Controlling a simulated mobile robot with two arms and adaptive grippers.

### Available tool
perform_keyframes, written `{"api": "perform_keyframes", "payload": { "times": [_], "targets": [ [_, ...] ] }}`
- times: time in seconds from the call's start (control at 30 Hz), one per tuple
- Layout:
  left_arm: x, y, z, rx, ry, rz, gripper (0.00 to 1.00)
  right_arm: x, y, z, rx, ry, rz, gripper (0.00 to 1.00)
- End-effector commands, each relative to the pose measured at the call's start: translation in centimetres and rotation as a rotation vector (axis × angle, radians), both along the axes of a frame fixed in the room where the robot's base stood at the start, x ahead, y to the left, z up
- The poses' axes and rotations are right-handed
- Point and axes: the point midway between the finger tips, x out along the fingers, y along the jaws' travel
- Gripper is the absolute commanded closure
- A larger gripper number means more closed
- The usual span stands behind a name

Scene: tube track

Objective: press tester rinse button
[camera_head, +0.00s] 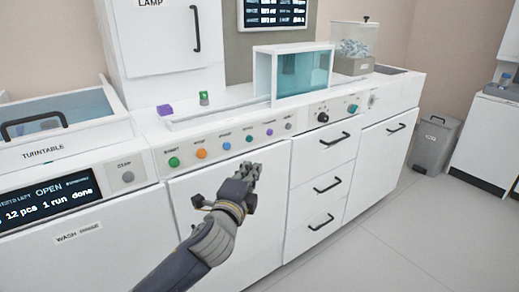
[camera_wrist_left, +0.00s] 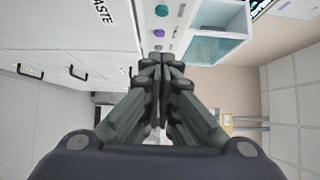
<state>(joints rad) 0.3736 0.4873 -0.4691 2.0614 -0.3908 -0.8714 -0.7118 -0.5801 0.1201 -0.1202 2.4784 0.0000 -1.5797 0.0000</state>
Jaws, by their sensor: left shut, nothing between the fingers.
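A row of round buttons sits on the sloped front panel (camera_head: 187,145) of the white counter. From left they are green (camera_head: 174,162), orange (camera_head: 201,154), blue (camera_head: 226,146), teal (camera_head: 248,137), purple (camera_head: 269,132) and grey (camera_head: 288,126). Their labels are too small to read surely, so I cannot tell which is rinse. My left gripper (camera_head: 252,171) is shut and empty, in front of the cabinet door and below the teal and purple buttons. In the left wrist view its fingertips (camera_wrist_left: 161,61) lie close to a purple button (camera_wrist_left: 159,33), with a teal one (camera_wrist_left: 161,10) beyond. My right gripper is not in view.
A teal-windowed box (camera_head: 292,75) stands on the counter, with a purple block (camera_head: 164,109) and green block (camera_head: 204,98) further left. The turntable lid (camera_head: 62,118) is at left. Drawers with black handles (camera_head: 328,184) are right of the gripper.

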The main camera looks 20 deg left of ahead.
Motion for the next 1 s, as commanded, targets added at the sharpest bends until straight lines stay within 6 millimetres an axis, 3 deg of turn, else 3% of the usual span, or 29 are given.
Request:
{"api": "perform_keyframes", "payload": {
  "times": [0.37, 0.9, 1.0],
  "targets": [
    [0.8, 0.0, 0.0, -0.001, 0.000, 0.001, 1.00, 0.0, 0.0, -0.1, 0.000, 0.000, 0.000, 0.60],
    [10.2, 0.3, 0.0, -0.001, 0.000, 0.002, 1.00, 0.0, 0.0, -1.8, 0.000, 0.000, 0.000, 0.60],
    [11.4, 1.6, 0.0, 0.001, 0.001, 0.004, 1.00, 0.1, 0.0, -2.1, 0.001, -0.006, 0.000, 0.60]
  ]
}}
